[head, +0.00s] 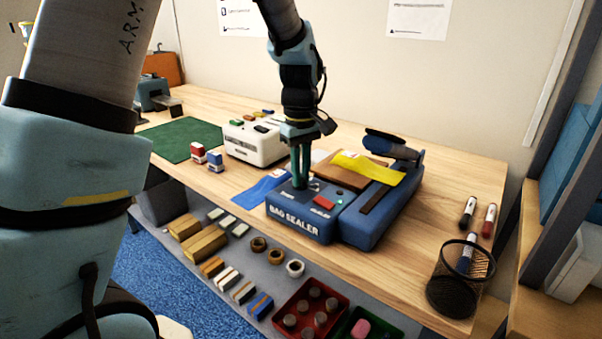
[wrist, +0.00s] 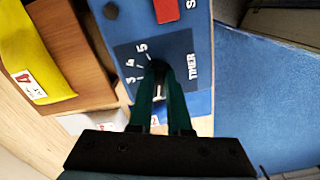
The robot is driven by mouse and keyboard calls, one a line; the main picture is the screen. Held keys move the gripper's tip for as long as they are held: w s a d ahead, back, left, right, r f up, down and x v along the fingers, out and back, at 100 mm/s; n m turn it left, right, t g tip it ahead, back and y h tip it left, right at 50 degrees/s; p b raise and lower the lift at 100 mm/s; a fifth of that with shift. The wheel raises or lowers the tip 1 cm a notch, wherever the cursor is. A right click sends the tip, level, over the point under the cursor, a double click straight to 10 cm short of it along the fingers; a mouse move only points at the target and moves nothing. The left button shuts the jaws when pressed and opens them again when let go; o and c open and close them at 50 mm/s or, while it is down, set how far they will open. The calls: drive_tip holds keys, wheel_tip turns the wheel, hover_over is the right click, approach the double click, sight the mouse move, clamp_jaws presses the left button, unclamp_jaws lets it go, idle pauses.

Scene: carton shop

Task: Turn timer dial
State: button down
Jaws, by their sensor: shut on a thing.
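The blue bag sealer (head: 301,228) stands on the wooden table, with its lettered front face toward me. My gripper (head: 301,182) points down onto the left part of its top panel. In the wrist view the dark green fingers of my gripper (wrist: 161,92) are shut on the dark timer dial (wrist: 157,68), beside the printed word TIMER. The fingers hide much of the dial. The scale numbers 3 and 5 show to its left and above. A red switch (head: 324,201) sits to the right of the dial on the same panel; it also shows in the wrist view (wrist: 166,10).
A white device (head: 254,143) and small stamps (head: 214,160) stand to the left. Stock fills the shelf below.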

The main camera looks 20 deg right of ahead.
drive_tip(key=shift+m, duration=0.3)
drive_tip(key=m, duration=0.5)
drive_tip(key=shift+a+p, duration=0.15)
drive_tip(key=shift+p, duration=0.25)
drive_tip(key=m, duration=0.3)
drive_tip(key=m+p, duration=0.1)
drive_tip(key=m, duration=0.1)
drive_tip(key=shift+w+a+r+m, duration=0.1)
drive_tip(key=shift+w+m, duration=0.05)
drive_tip(key=shift+m, duration=0.25)
drive_tip(key=m+p, duration=0.1)
drive_tip(key=m, duration=0.4)
drive_tip(key=shift+w, duration=0.1)
drive_tip(key=shift+m+p, duration=1.05)
drive_tip(key=shift+m, duration=1.35)
drive_tip(key=c, duration=0.9)
unclamp_jaws()
drive_tip(key=shift+o, duration=0.2)
